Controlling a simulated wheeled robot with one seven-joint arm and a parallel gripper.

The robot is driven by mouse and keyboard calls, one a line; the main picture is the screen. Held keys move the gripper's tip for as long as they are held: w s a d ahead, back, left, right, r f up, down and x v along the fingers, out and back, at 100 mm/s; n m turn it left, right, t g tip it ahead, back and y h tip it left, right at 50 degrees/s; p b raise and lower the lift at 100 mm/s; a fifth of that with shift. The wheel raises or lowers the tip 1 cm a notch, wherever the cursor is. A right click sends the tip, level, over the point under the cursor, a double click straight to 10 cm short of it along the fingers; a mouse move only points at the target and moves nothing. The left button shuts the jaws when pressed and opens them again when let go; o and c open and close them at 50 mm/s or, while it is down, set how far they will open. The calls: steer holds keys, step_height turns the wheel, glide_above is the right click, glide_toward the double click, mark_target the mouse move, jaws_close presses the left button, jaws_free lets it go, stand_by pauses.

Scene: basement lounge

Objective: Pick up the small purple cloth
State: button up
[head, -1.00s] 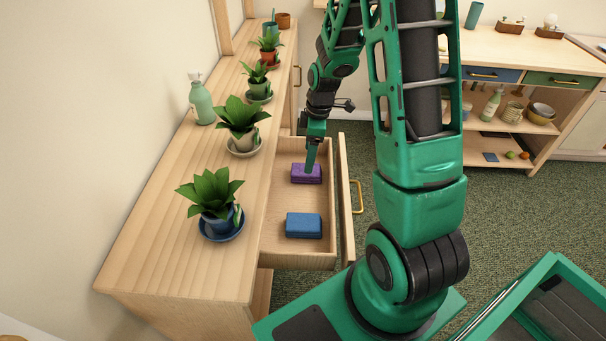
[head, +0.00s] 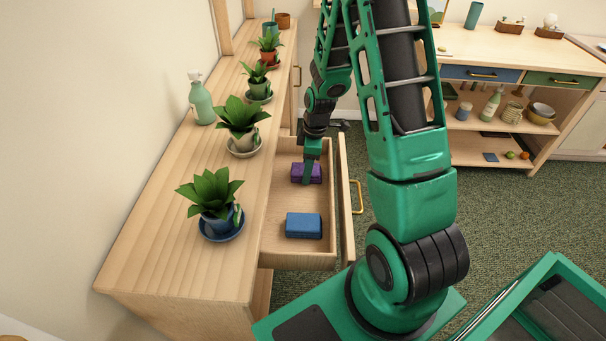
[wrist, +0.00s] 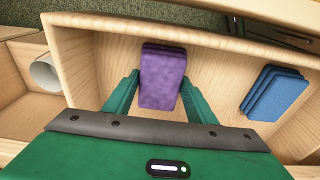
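The small purple cloth (head: 307,173) is a folded block lying in the open drawer (head: 288,250), toward its far end. In the wrist view the purple cloth (wrist: 162,78) lies between the two green fingers of my gripper (wrist: 158,98). The fingers are apart, one on each side of its near end. Small gaps seem to show beside the cloth, though contact is hard to judge. In the head view my gripper (head: 307,180) reaches down into the drawer and partly covers the cloth.
A folded blue cloth (head: 304,225) lies nearer in the same drawer. The drawer walls stand close around my gripper. A shelf unit (head: 520,50) is at the back right.

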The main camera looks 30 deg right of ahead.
steer(key=c, duration=0.4)
step_height(320, 180, up, 10)
steer(key=shift+r, duration=0.1)
stand_by(0.4)
steer(key=shift+o, duration=0.4)
